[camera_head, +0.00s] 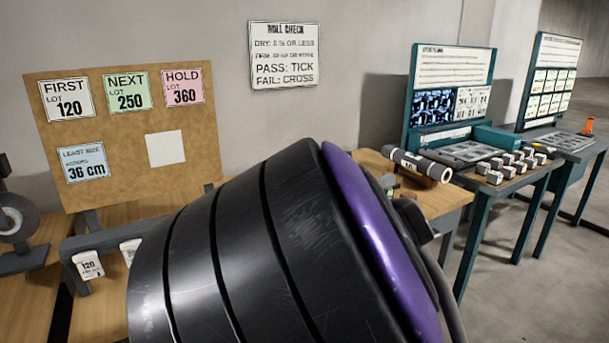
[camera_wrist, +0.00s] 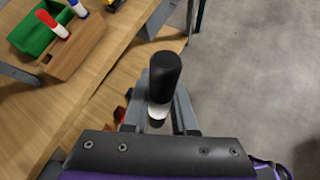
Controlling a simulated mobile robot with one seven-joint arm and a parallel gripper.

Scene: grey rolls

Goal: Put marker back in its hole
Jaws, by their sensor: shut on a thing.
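My gripper (camera_wrist: 160,113) shows in the wrist view, shut on a marker with a black cap (camera_wrist: 165,75) and a white band below it. The marker points up from between the fingers, and its lower part is hidden. A wooden block (camera_wrist: 85,57) lies to the upper left on the table, apart from the gripper. A red-capped marker (camera_wrist: 47,19) and a blue-capped marker (camera_wrist: 77,8) stand in it. In the head view my arm hides the block and gripper.
A green bin (camera_wrist: 32,40) adjoins the block. In the head view, a pinboard (camera_head: 125,150) with lot cards stands at left. A grey roll (camera_head: 418,165) lies on the wooden table (camera_head: 440,200) at right. Teal workstations (camera_head: 450,95) stand farther right. Bare floor (camera_wrist: 255,70) lies right of the gripper.

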